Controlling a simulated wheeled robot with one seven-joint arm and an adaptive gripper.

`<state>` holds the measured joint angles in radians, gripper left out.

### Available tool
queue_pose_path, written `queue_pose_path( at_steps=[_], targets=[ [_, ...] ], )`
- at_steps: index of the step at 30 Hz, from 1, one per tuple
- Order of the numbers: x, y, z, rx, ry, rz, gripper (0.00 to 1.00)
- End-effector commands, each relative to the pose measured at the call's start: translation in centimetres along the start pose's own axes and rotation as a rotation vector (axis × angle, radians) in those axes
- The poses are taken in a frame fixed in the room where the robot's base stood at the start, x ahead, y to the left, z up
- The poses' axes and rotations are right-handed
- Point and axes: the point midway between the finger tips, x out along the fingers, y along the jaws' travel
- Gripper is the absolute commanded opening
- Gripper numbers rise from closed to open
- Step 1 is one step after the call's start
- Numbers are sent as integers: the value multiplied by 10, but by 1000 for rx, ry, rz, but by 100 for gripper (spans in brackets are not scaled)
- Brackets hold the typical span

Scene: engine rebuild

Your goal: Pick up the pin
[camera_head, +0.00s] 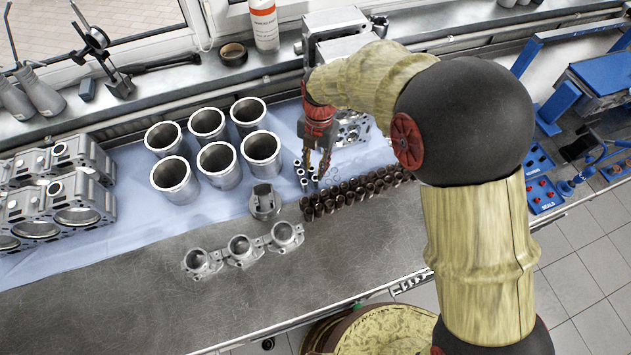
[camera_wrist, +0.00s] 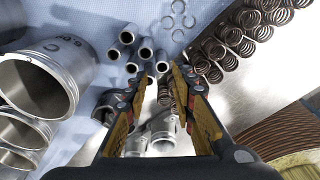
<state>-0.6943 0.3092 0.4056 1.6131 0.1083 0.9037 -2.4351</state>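Several short steel pins (camera_head: 301,172), hollow tubes with dark bores, stand in a cluster on the blue cloth. They also show in the wrist view (camera_wrist: 147,47), just beyond and left of the fingertips. My gripper (camera_head: 317,178) points down at the right side of the cluster. In the wrist view its two fingers (camera_wrist: 163,76) are apart, with a coil spring visible between them. I cannot tell how high the tips are above the bench.
Dark coil springs (camera_head: 357,188) stand in rows right of the pins. A piston (camera_head: 264,203) and joined metal housings (camera_head: 240,249) lie nearer the front. Cylinder liners (camera_head: 219,165) stand at the left. Thin rings (camera_wrist: 178,20) lie beyond the pins.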

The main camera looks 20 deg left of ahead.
Motion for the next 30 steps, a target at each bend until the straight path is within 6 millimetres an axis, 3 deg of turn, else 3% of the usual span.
queue_pose_path(
  at_steps=[15,22,30],
  targets=[
    [56,-3,4,2,-1,0,26],
    [57,-3,4,2,-1,1,26],
    [57,-3,4,2,-1,1,10]
  ],
)
